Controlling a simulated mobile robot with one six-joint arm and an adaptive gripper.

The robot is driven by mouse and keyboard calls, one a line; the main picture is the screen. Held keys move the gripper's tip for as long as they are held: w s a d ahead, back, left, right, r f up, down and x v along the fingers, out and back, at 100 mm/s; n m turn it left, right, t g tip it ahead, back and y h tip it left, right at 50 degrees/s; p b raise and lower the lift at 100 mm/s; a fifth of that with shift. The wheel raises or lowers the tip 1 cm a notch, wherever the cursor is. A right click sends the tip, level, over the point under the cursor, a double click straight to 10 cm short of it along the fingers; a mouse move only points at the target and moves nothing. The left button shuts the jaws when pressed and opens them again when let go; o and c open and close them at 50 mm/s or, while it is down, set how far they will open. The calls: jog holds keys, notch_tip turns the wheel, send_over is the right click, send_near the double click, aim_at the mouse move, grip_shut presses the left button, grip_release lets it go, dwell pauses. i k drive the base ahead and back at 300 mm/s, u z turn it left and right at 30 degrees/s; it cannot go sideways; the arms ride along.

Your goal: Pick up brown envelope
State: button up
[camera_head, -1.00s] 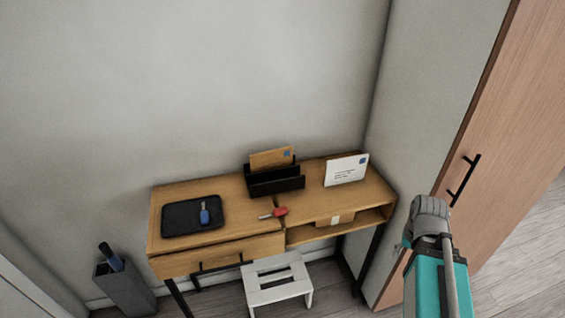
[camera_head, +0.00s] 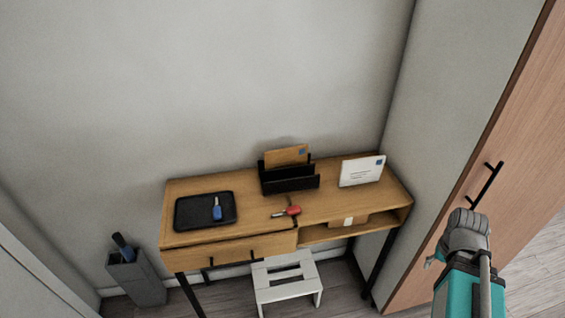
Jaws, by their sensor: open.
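The brown envelope (camera_head: 287,155) stands upright in the black letter holder (camera_head: 290,181) at the back of the wooden console table (camera_head: 330,207). A small blue stamp shows at its upper right corner; its lower part is hidden by the holder. My arm shows at the lower right, to the right of the table and well apart from the envelope. At its end, my gripper (camera_head: 437,258) shows only in small part at the left side, and it is open and apart from everything on the table.
A white envelope (camera_head: 361,171) stands right of the holder. A red-handled item (camera_head: 292,210) lies in front of it. A black tray (camera_head: 182,213) holds a blue item (camera_head: 217,210). A white stool (camera_head: 287,283), a grey bin (camera_head: 137,280) and a wooden door (camera_head: 470,150) are around the table.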

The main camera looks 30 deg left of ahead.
aim_at(295, 155)
jog(key=u, duration=0.05)
jog(key=k, duration=1.45)
jog(key=u, duration=1.2)
jog(key=i, duration=1.05)
